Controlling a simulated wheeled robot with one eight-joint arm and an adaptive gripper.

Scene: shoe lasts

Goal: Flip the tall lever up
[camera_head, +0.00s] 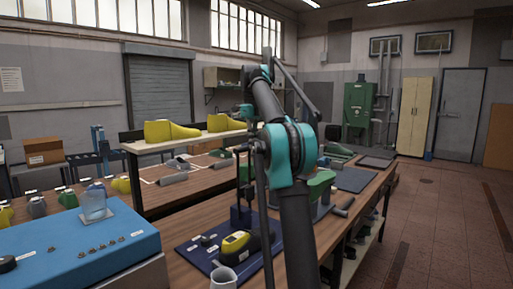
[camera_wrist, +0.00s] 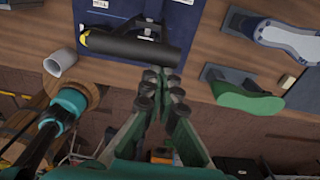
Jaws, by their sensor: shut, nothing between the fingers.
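My gripper (camera_wrist: 164,76) is shut and empty, its fingertips together just below a dark bar in the wrist view. This dark, thick bar (camera_wrist: 130,48) lies across the blue panel (camera_wrist: 190,30), with a yellow patch at its left end; I cannot tell whether it is the tall lever. The panel shows in the head view (camera_head: 195,256) with small labelled switches (camera_head: 207,241). A dark blue block (camera_head: 241,216) with a thin upright rod stands at its back, partly behind my arm. Whether my fingertips touch the bar is unclear.
A green shoe last (camera_wrist: 247,98) lies to the right. A blue box (camera_head: 75,262) with several toggles stands at left.

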